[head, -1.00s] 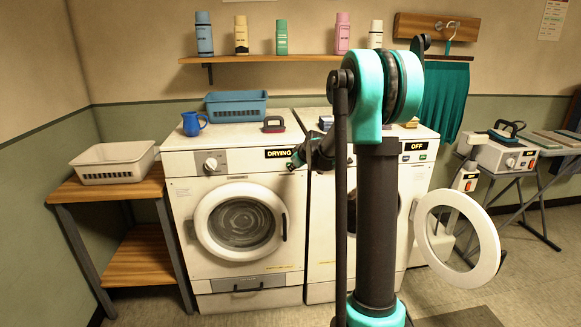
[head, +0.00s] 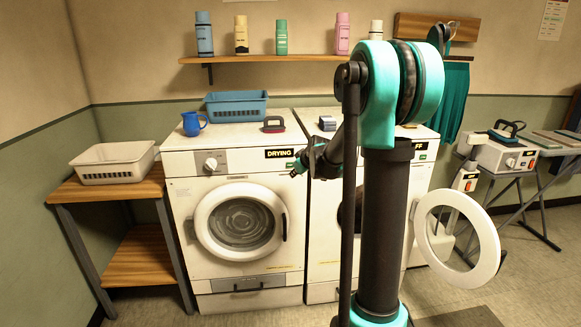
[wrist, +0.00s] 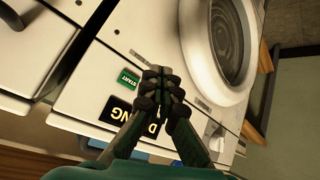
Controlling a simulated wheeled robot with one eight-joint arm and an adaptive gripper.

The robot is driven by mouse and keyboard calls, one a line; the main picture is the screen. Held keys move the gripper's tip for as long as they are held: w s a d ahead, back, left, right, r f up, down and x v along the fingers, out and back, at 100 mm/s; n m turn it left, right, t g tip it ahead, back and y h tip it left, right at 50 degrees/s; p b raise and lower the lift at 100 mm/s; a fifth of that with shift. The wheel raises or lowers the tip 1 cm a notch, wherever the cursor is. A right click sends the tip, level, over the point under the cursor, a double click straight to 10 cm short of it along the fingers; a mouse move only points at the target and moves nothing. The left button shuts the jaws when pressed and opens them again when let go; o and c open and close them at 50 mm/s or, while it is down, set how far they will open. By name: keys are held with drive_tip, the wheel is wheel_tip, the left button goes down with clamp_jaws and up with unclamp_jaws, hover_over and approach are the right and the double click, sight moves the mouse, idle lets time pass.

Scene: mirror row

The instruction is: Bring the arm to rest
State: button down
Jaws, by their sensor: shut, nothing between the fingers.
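My gripper (head: 299,167) hangs in front of the two dryers, near the upper right corner of the left dryer's front. In the wrist view my gripper (wrist: 160,82) has its fingers together with nothing between them. Behind it there is the left dryer's panel with a green START button (wrist: 128,78) and a dark display (wrist: 118,112). My upright arm in the head view hides much of the right dryer.
The left dryer (head: 235,215) reads DRYING and its round door is shut. The right dryer's round door (head: 458,232) stands open to the right. A blue basket (head: 236,106), a blue mug (head: 193,123) and a white basket (head: 113,162) stand at the left.

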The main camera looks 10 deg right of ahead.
idle(0.5)
drive_tip(key=s+d+f+m+g+h, duration=0.1)
drive_tip(key=s+f, duration=0.3)
drive_tip(key=s, duration=0.9)
drive_tip(key=s+d+f+m+g+h, duration=0.1)
drive_tip(key=s+f+m, duration=0.3)
drive_tip(key=s, duration=0.9)
drive_tip(key=s+d+f+m+g+h, duration=0.1)
drive_tip(key=s+f, duration=0.3)
drive_tip(key=s, duration=0.9)
drive_tip(key=shift+s+d+f+m+g, duration=0.25)
drive_tip(key=shift+d+m+g, duration=0.15)
drive_tip(key=shift+m+g, duration=0.45)
drive_tip(key=shift+r, duration=0.1)
idle(2.7)
